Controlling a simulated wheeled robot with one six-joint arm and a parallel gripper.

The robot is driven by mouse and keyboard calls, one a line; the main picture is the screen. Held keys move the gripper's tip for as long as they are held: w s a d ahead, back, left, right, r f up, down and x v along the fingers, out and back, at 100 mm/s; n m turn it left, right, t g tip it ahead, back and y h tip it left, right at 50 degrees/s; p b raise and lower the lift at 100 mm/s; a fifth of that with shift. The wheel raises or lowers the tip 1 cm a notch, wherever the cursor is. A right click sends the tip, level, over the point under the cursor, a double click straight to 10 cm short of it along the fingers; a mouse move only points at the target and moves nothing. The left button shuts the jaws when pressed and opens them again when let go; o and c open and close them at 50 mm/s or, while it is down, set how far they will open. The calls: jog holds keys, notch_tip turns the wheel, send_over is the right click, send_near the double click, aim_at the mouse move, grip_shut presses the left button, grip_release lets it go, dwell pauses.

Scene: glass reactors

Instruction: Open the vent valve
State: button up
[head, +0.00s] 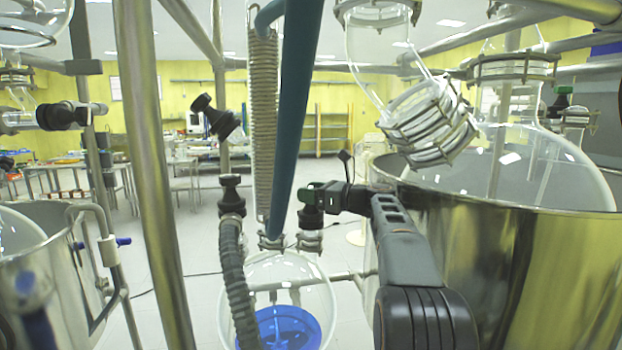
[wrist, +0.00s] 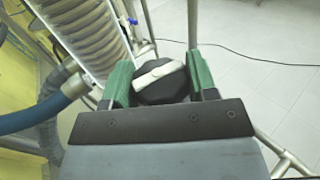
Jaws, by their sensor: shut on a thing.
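The vent valve is a black cap (head: 310,218) on a short glass neck at the top right of the round glass flask (head: 232,300). In the wrist view its dark round knob (wrist: 150,94) carries a pale grey bar that lies at a slant. My gripper (head: 313,192) reaches in from the right, and its green fingers are on the knob in the head view. In the wrist view my gripper (wrist: 160,80) has one green finger on each side of the knob, shut on it. The knob's underside is hidden.
A blue pipe (head: 298,110) and a coiled condenser (head: 263,130) stand just left of the valve. A black-capped ribbed hose (head: 232,250) runs down beside the flask. A large steel vessel (head: 500,265) fills the right side. Blue liquid (head: 285,328) lies in the flask.

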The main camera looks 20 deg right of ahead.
jog(key=shift+r+n+g+y+p, duration=0.1)
jog(key=shift+n+g+y+p, duration=0.55)
jog(key=shift+p, duration=0.4)
jog(key=shift+f+g+y, duration=0.2)
jog(key=shift+g+y, duration=0.05)
jog(key=o, duration=0.9)
jog(key=shift+r+p, duration=0.1)
jog(key=shift+p, duration=0.2)
